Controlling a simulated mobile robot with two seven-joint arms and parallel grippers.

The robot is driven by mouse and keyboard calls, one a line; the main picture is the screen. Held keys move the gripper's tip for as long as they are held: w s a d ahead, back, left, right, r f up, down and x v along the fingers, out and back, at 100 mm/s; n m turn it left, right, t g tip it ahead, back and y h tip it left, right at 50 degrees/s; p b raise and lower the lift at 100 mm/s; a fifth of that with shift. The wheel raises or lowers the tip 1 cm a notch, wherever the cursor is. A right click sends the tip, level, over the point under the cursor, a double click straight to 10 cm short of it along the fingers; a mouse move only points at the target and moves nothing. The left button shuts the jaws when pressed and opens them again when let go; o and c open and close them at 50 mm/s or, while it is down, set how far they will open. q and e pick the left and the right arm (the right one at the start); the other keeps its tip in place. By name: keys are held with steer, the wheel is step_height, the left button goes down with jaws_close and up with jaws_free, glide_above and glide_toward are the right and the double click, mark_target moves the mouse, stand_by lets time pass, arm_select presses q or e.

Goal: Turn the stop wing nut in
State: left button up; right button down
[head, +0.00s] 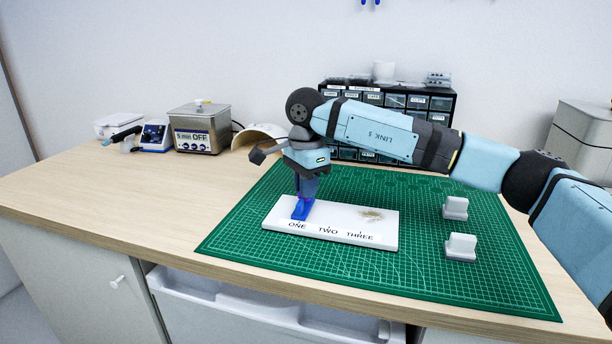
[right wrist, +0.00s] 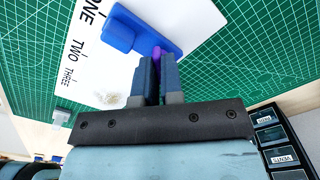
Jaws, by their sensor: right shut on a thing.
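A blue stop block (head: 301,212) sits on the white board (head: 345,222), at the end marked ONE. In the right wrist view the blue block (right wrist: 128,30) lies just beyond my fingertips, with a small purple piece (right wrist: 157,52), which looks like the wing nut, between them. My right gripper (head: 305,194) points down over the block. In the right wrist view its fingers (right wrist: 155,70) are close together, shut on the purple wing nut. The fingers hide most of the nut, so its turn cannot be read. My left gripper is not in view.
A drawer cabinet (head: 440,105) stands behind my right arm.

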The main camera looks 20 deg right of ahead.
steer(key=m+p, duration=0.4)
steer(key=m, duration=0.4)
steer(key=shift+r, duration=0.2)
steer(key=shift+m, duration=0.6)
steer(key=m+p, duration=0.1)
steer(key=m, duration=0.1)
steer(key=shift+m+p, duration=0.3)
steer(key=shift+m, duration=0.1)
steer(key=m+p, duration=0.1)
steer(key=m, duration=0.2)
steer(key=shift+m, duration=0.3)
steer(key=shift+m+p, duration=0.55)
steer(key=shift+m, duration=0.35)
steer(key=shift+m+p, duration=0.35)
steer(key=shift+m, duration=0.55)
steer(key=m+p, duration=0.1)
steer(key=m, duration=0.2)
steer(key=shift+m, duration=0.3)
steer(key=shift+m+p, duration=0.6)
steer(key=shift+m, duration=1.3)
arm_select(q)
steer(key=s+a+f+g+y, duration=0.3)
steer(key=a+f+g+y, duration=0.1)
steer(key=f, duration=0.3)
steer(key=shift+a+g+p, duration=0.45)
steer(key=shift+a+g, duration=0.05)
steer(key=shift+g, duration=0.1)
arm_select(e)
steer(key=shift+f+m, duration=0.1)
steer(key=shift+m, duration=0.5)
